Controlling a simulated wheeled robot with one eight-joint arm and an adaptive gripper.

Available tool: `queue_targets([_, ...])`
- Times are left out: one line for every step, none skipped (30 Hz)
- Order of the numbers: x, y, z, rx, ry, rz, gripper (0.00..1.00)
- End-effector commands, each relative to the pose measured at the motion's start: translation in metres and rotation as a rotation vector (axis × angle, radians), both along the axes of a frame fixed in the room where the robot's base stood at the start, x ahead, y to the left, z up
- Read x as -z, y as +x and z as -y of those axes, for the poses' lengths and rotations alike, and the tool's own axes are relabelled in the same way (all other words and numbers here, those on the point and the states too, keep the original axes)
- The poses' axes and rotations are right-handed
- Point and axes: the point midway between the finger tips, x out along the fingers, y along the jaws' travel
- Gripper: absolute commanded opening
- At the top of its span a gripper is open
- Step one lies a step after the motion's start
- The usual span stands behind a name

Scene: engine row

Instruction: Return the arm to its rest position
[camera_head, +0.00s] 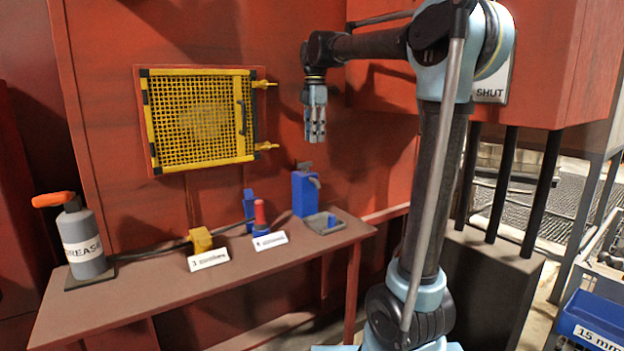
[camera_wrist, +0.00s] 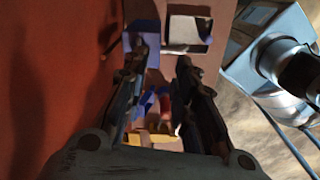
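My arm rises at the right of the head view and bends over to the left. My gripper (camera_head: 316,138) hangs from it, pointing down, in front of the red wall and above the right part of the bench (camera_head: 140,289). In the wrist view my gripper (camera_wrist: 160,62) shows its two fingers apart, with nothing between them. It is open and empty, clear of the things on the bench below.
On the bench stand a grease can (camera_head: 84,258), a yellow block (camera_head: 200,240), a red-topped blue piece (camera_head: 260,214), a blue container (camera_head: 305,194) and a grey tray (camera_head: 324,224). A yellow mesh panel (camera_head: 198,118) is on the wall. A blue bin (camera_head: 590,320) is at lower right.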

Motion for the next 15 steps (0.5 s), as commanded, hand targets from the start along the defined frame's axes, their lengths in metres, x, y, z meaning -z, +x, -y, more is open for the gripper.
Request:
queue_targets([0.008,-0.012,0.014,0.069,0.003,0.006,0.26])
queue_targets([0.013,-0.018,0.021,0.115,0.005,0.01,0.26])
queue_targets([0.019,-0.027,0.03,0.176,0.008,0.015,0.26])
queue_targets([0.024,-0.034,0.037,0.223,0.011,0.017,0.26])
queue_targets([0.03,-0.041,0.044,0.269,0.014,0.021,0.26])
queue_targets([0.037,-0.05,0.052,0.329,0.017,0.026,0.26])
queue_targets([0.043,-0.057,0.058,0.375,0.02,0.03,0.26])
queue_targets([0.049,-0.064,0.065,0.421,0.024,0.034,0.26])
queue_targets([0.057,-0.073,0.073,0.48,0.028,0.037,0.26])
queue_targets([0.063,-0.08,0.078,0.526,0.031,0.04,0.26])
queue_targets([0.07,-0.088,0.084,0.573,0.034,0.043,0.26])
queue_targets([0.079,-0.097,0.092,0.632,0.038,0.048,0.26])
queue_targets([0.086,-0.104,0.097,0.677,0.042,0.051,0.26])
queue_targets([0.093,-0.112,0.102,0.724,0.046,0.055,0.26])
queue_targets([0.103,-0.122,0.109,0.784,0.052,0.059,0.26])
